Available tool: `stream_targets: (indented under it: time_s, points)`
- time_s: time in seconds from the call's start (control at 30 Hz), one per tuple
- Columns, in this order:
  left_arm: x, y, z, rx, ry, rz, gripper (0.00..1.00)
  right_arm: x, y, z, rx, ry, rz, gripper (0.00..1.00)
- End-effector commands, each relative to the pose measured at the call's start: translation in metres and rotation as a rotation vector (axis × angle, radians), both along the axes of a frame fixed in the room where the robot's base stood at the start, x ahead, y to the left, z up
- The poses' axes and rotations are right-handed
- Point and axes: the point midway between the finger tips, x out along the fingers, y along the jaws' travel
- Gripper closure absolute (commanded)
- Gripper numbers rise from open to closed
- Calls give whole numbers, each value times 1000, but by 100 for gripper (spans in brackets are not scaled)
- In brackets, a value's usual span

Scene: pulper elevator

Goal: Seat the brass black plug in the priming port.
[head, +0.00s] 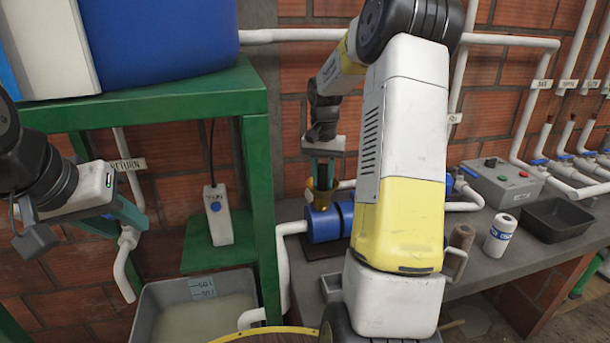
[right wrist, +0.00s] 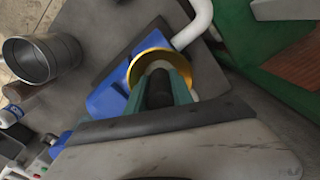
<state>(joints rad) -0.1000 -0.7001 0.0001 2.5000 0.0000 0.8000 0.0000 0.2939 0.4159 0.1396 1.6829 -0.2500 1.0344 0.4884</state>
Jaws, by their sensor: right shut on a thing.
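The blue pump (head: 324,225) stands on the bench behind my right arm, with a brass-coloured ring or cup (head: 322,198) on top. In the right wrist view the brass ring (right wrist: 139,67) lies on the blue pump body (right wrist: 107,100). My right gripper (head: 322,176) points down over it, shut on the black plug (right wrist: 159,88), which shows dark between the green fingers. The plug overlaps the ring in that view; I cannot tell how deep it sits, and its lower end is hidden. My left gripper (head: 120,215) is far left, away from the pump; its finger gap is unclear.
A green stand (head: 258,190) and a grey tub (head: 150,310) are left of the pump. A control box (head: 497,182), white bottle (head: 500,236) and black tray (head: 555,220) stand on the bench at right. White pipes line the wall. My right arm hides part of the bench.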

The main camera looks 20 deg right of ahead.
Motion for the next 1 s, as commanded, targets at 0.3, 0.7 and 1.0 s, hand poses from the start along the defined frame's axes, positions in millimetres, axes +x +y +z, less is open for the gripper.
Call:
stream_targets:
  time_s: [0.3,0.7,1.0]
  points:
    - [0,0,0,0,0,0,64,0,0,-2,0,-1,0,100]
    - [0,0,0,0,0,0,64,0,0,0,0,-2,0,63]
    - [0,0,0,0,0,0,64,2,0,48,-1,-6,0,63]
